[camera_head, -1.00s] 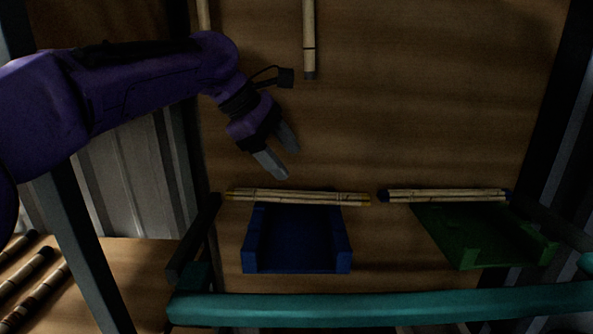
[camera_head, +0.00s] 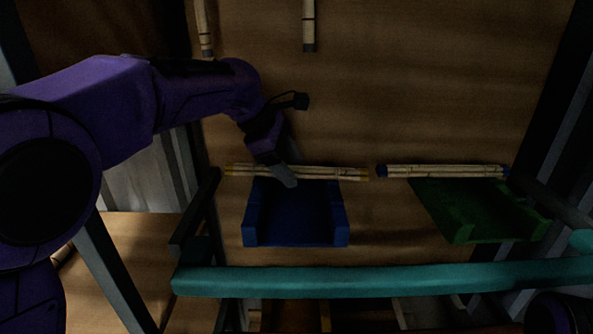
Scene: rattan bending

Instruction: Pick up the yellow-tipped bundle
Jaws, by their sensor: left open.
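The yellow-tipped bundle (camera_head: 325,174) of pale rattan sticks lies level across the back of a blue tray (camera_head: 297,239), its yellow ends sticking out on both sides. My left gripper (camera_head: 290,170) is open and reaches down over the bundle left of its middle. One fingertip overlaps the bundle in the picture. I cannot tell whether it touches the bundle or whether the fingers straddle it. My right gripper does not show.
A dark-blue-tipped bundle (camera_head: 440,171) lies across the back of a green tray (camera_head: 458,228) on the right. A teal bar (camera_head: 400,278) runs across the front. Two rattan poles, a left one (camera_head: 204,28) and a right one (camera_head: 309,25), stand out at the top. The wooden surface between is clear.

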